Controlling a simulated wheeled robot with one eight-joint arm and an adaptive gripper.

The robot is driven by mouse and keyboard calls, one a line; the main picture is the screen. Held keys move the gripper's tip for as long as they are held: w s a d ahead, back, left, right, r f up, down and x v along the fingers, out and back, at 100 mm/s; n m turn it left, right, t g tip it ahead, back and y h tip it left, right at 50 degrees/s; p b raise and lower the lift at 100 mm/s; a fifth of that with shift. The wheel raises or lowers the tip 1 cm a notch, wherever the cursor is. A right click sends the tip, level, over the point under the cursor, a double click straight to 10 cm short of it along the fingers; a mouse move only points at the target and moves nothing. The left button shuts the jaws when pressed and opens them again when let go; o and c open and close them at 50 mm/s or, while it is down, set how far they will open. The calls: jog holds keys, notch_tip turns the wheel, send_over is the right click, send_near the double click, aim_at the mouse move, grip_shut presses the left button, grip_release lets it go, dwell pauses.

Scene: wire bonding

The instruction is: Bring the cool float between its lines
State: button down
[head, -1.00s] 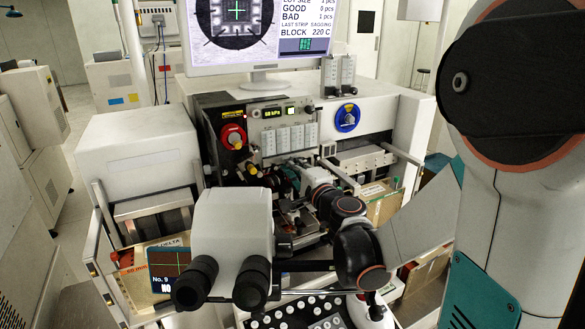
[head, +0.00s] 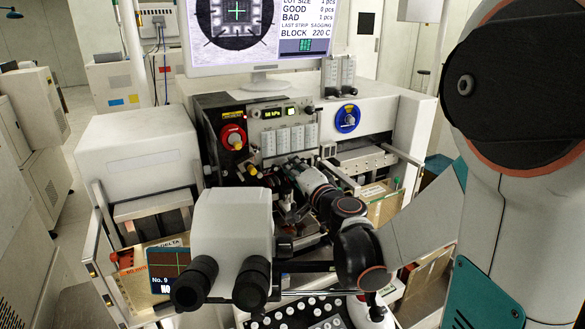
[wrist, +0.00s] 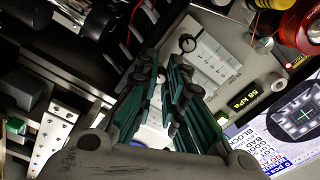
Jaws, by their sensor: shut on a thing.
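A bank of several white upright flow meters (head: 290,138) is on the machine's front panel, and it also shows in the wrist view (wrist: 213,62). Their labels, floats and lines are too small to read, so I cannot tell which is the cool one. A black knob (wrist: 187,43) shows by one end of the bank. My gripper (wrist: 168,75), with green fingers, is at the panel beside the bank, apparently closed on a small knob. The held thing is mostly hidden by the fingers. In the head view my gripper (head: 288,168) is just below the bank.
A lit green pressure display (head: 272,113) is above the bank. A white microscope (head: 232,230) stands in front. The monitor (head: 262,30) is above.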

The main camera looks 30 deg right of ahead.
jog(key=shift+f, duration=0.1)
jog(key=c, duration=1.9)
grip_release()
jog(key=shift+s, duration=0.1)
jog(key=s, duration=0.7)
jog(key=shift+s, duration=0.2)
